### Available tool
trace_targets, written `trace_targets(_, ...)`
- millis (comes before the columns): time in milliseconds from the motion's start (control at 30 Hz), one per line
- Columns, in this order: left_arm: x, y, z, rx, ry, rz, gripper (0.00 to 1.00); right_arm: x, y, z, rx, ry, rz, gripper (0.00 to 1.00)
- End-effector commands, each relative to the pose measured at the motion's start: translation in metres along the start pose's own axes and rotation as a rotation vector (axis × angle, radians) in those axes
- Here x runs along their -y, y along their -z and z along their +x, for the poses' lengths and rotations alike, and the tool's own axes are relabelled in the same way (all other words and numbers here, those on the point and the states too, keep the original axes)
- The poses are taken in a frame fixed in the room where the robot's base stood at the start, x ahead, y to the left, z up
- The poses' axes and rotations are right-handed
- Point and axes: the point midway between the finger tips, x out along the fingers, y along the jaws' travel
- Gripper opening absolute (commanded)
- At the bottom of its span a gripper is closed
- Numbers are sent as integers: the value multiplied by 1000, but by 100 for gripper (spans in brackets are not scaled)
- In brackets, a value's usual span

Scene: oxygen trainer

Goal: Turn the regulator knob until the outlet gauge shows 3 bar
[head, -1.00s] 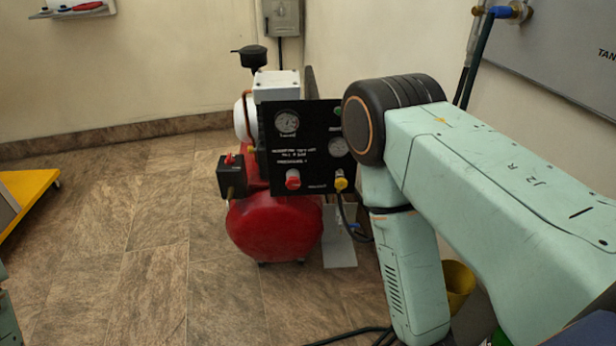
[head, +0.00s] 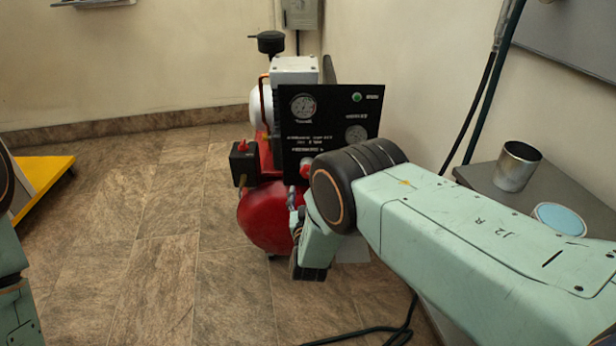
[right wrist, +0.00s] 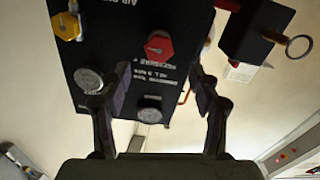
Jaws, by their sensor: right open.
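The black control panel (head: 330,95) stands on the red compressor (head: 258,215). Its two round gauges show in the head view, one upper left (head: 303,106) and one lower right (head: 356,134); their readings are too small to tell. The red knob (head: 306,167) is partly hidden by my right arm; it shows clearly in the right wrist view (right wrist: 158,46), upside down. The yellow knob (right wrist: 67,26) is hidden in the head view. My right gripper (head: 296,208) is open and empty; in the right wrist view its fingers (right wrist: 160,78) point towards the panel, apart from the red knob.
A black box with a red switch (head: 243,162) is left of the panel. A grey table at right holds a metal cup (head: 516,166) and a blue-topped round thing (head: 559,219). A yellow platform (head: 45,185) stands at left.

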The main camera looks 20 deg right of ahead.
Motion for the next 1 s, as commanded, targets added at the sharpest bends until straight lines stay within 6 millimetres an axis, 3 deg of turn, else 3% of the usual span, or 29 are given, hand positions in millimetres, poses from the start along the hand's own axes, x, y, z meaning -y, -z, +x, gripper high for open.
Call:
trace_targets(167,0,0,7,0,0,0,40,-2,-2,10,-8,-6,-22,63)
trace_targets(400,0,0,26,0,0,0,40,-2,-3,48,-7,-4,-22,63)
trace_targets(600,0,0,37,0,0,0,40,-1,-3,69,-4,-2,-23,63)
trace_targets(1000,0,0,38,0,0,0,40,-2,-1,76,-2,-1,-23,63)
